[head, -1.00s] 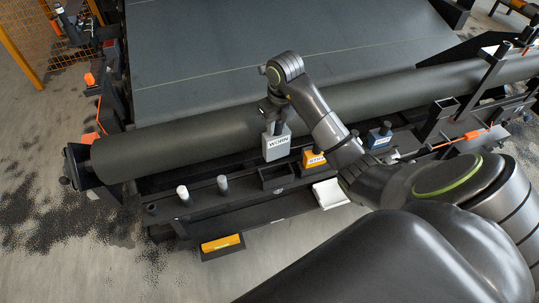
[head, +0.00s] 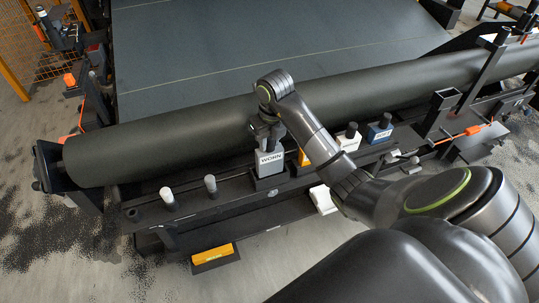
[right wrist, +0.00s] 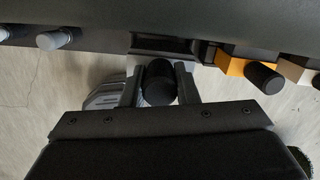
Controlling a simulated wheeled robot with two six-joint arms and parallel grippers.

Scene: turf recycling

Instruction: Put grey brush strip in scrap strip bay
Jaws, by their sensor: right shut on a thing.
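The grey brush strip is a light grey block marked "WORN" (head: 270,158) with a black knob on top. My right gripper (head: 266,128) is shut on that knob from above. In the right wrist view the black knob (right wrist: 159,82) sits between my two fingers, with part of the grey block (right wrist: 108,93) at the left. The block is upright at a dark open-topped bay (head: 268,184) on the machine's front rail. Its lower end is hidden, so I cannot tell how deep it sits. I see no label on the bay. My left gripper is not in view.
An orange block (head: 304,151), a white block (head: 347,138) and a blue block (head: 380,129) stand to the right along the rail. Two posts, one white-topped (head: 167,196) and one grey (head: 211,185), stand to the left. The long dark roller (head: 190,130) is close behind.

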